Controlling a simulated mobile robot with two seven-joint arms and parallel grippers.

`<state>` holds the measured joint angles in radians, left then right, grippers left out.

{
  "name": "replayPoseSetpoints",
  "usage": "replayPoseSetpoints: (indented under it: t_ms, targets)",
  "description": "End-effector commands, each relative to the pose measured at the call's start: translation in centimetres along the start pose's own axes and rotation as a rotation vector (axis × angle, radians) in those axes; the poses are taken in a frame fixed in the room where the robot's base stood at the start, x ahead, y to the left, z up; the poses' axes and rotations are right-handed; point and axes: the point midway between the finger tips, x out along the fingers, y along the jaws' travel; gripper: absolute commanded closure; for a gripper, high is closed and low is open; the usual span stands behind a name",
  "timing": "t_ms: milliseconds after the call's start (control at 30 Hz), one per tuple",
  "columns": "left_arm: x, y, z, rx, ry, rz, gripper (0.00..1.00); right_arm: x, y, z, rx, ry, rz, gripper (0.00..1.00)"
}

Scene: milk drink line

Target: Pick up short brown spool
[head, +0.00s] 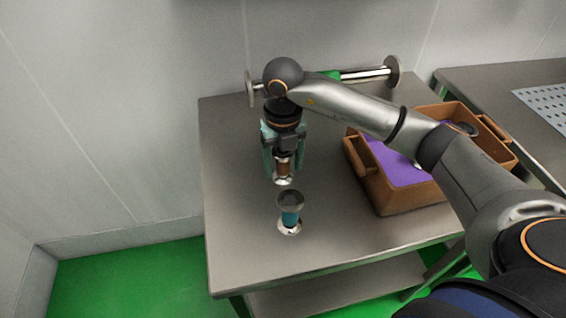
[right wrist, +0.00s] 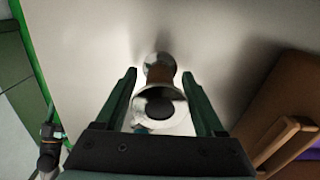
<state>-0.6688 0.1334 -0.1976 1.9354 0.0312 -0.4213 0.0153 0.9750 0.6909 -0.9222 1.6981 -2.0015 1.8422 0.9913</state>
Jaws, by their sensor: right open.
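The short brown spool (head: 284,166) stands upright on the steel table, with a brown core and shiny metal end flanges. My right gripper (head: 284,172) points down over it with its jaws open, one finger on each side. In the right wrist view the brown spool (right wrist: 160,76) shows between the two open fingers (right wrist: 165,100), with clear gaps on both sides. My gripper hides part of it in the head view. My left gripper is not in view.
A blue spool (head: 290,217) with metal flanges stands just in front, close to my right gripper. A brown crate (head: 400,204) with a purple lining stands to the right under my arm. A long metal spool (head: 365,75) lies at the back. The table's left side is clear.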

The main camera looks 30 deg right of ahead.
Motion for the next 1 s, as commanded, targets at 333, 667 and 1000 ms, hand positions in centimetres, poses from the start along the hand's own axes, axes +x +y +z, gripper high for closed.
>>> replayPoseSetpoints:
  t_ms: [333, 667, 1000]
  targets:
    - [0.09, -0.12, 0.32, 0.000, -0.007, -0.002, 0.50, -0.05, 0.02, -0.01, 0.000, 0.000, 0.000, 0.58]
    - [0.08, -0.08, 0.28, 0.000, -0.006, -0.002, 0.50, -0.07, 0.02, 0.00, 0.000, 0.000, 0.000, 0.96]
    - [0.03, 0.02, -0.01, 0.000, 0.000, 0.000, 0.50, -0.18, 0.03, 0.03, 0.000, -0.001, 0.001, 1.00]
